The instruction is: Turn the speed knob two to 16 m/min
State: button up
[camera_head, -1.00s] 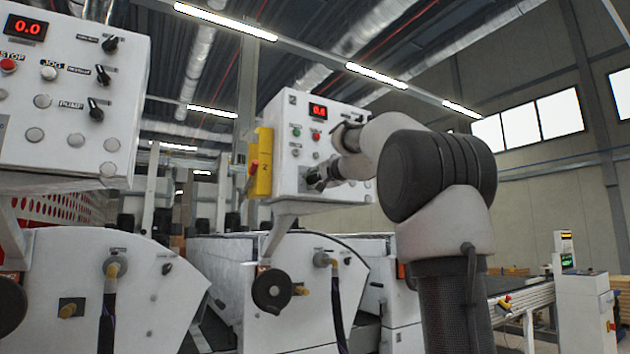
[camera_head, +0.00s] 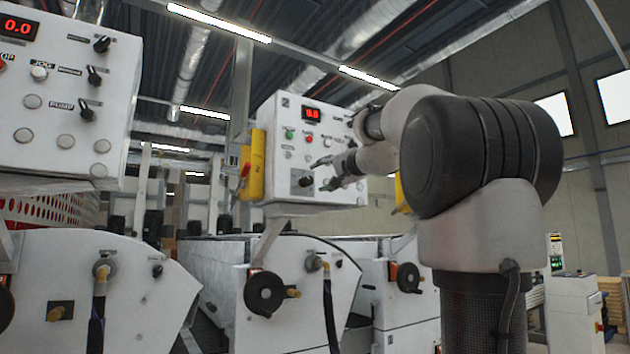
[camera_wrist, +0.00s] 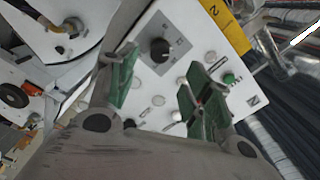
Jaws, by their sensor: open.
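The panel of unit two (camera_head: 272,112) is a white box with a small red display (camera_head: 312,114), whose digits are too small to read surely. A black knob (camera_head: 305,181) sits low on its face; it also shows in the wrist view (camera_wrist: 160,47), on a grey square plate with marks around it. My gripper (camera_head: 321,174) is open, its fingers just right of this knob in the head view. In the wrist view my gripper (camera_wrist: 160,88) has green-padded fingers spread wide, with the knob beyond and between them, apart from both. Nothing is held.
A yellow holder marked 2 (camera_head: 257,163) is on the panel's left side. Several buttons (camera_head: 309,139) lie above the knob. Another white panel (camera_head: 65,110) with a 0.0 display stands at left. White machine housings with handwheels (camera_head: 265,292) stand below.

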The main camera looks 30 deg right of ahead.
aim_at(310, 181)
jog(key=shift+s, duration=0.85)
jog(key=w+n, duration=0.5)
jog(key=n, duration=0.1)
jog(key=w+n, duration=0.6)
jog(key=n, duration=0.1)
jog(key=shift+w+a+f, duration=0.1)
jog(key=shift+a+f, duration=0.05)
